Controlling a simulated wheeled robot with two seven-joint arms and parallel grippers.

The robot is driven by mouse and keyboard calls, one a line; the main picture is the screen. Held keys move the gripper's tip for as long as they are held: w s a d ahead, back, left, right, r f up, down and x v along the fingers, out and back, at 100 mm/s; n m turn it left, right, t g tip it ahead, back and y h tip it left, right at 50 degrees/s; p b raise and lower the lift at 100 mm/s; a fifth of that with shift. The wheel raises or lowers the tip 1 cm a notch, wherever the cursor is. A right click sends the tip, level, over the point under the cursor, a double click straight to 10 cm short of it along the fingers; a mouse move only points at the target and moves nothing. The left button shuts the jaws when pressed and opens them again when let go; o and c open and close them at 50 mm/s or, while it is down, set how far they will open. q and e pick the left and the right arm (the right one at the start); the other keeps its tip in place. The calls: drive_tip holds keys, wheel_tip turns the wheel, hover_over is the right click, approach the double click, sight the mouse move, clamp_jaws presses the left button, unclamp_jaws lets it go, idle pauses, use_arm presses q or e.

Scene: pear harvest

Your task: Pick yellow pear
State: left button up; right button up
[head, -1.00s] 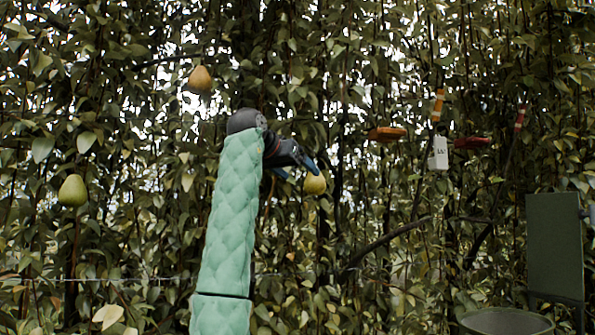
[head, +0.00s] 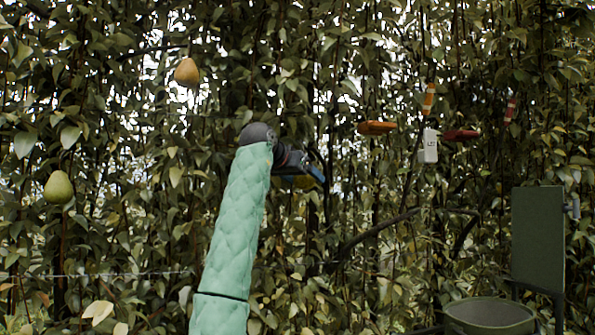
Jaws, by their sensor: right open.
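My right gripper (head: 312,172), dark with blue fingertips, is at the end of the green padded arm, in front of the foliage in the middle of the head view. It is open. The yellow pear beside the fingers a second ago is now mostly or wholly hidden behind the gripper; I cannot tell whether it lies between the fingers. A yellow-brown pear (head: 187,72) hangs at the upper left, clear of the arm. A green pear (head: 59,187) hangs at the far left. My left gripper is out of view.
A dense wall of leaves and thin stems fills the view.

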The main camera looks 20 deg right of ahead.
drive_tip(key=shift+d, duration=0.1)
drive_tip(key=c, duration=1.2)
drive_tip(key=shift+o, duration=0.3)
drive_tip(key=shift+s+r+g+p, duration=0.15)
drive_tip(key=shift+g+p, duration=0.15)
drive_tip(key=shift+p, duration=0.35)
drive_tip(key=shift+s+n+g+y+p, duration=0.3)
drive_tip(key=shift+y+p, duration=0.1)
drive_tip(key=shift+p, duration=0.25)
drive_tip(key=shift+s+a+r+g+y+p, duration=0.1)
drive_tip(key=shift+s+a+g+y+p, duration=0.3)
drive_tip(key=shift+p, duration=0.8)
drive_tip(key=shift+d+n, duration=0.1)
drive_tip(key=shift+n, duration=0.2)
